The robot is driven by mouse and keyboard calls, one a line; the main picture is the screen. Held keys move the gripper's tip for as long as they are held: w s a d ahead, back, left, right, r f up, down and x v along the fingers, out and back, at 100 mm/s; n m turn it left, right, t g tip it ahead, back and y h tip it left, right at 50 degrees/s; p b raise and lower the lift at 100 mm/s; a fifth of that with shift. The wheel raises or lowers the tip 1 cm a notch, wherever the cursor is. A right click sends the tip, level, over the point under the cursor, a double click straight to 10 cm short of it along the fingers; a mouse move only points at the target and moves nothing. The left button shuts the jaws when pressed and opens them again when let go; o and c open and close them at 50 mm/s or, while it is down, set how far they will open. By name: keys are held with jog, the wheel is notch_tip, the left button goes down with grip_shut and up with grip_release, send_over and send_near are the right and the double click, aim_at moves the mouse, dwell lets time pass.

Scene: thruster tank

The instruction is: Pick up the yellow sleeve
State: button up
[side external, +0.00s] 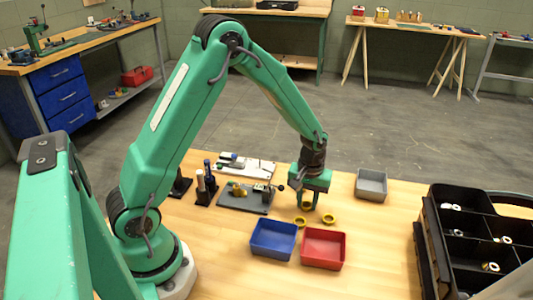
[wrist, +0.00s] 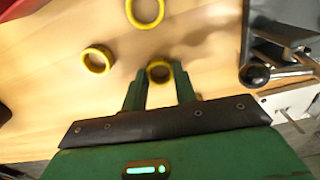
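Several yellow sleeves show as short rings. One sleeve (wrist: 159,64) is between the two fingers of my gripper (wrist: 159,78) in the wrist view. My gripper points down, its fingers apart on either side of this sleeve; I cannot tell whether they touch it. The sleeve also shows low between the fingers in the side view (side external: 307,206). A second sleeve (wrist: 84,60) lies left of the gripper in the wrist view, and a third (wrist: 130,14) lies ahead of it. These two lie on the table in the side view, near the fingertips.
A blue bin (side external: 273,252) and a red bin (side external: 323,262) stand on the near side of the gripper. A grey bin (side external: 371,185) is to its right. A grey plate with a fixture (side external: 246,206) is at its left. A black divided crate (side external: 430,250) stands at the far right.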

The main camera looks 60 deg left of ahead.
jog(key=shift+r, duration=0.1)
jog(key=shift+c, duration=0.5)
jog(key=shift+r, duration=0.5)
notch_tip(320, 180, up, 3)
jog(key=shift+r, duration=0.1)
jog(key=s+d+r, duration=0.5)
jog(key=d+r, duration=0.1)
jog(key=d, duration=0.4)
jog(key=shift+s+d+r, duration=0.15)
jog(key=shift+s+r, duration=0.15)
jog(key=shift+s, duration=0.05)
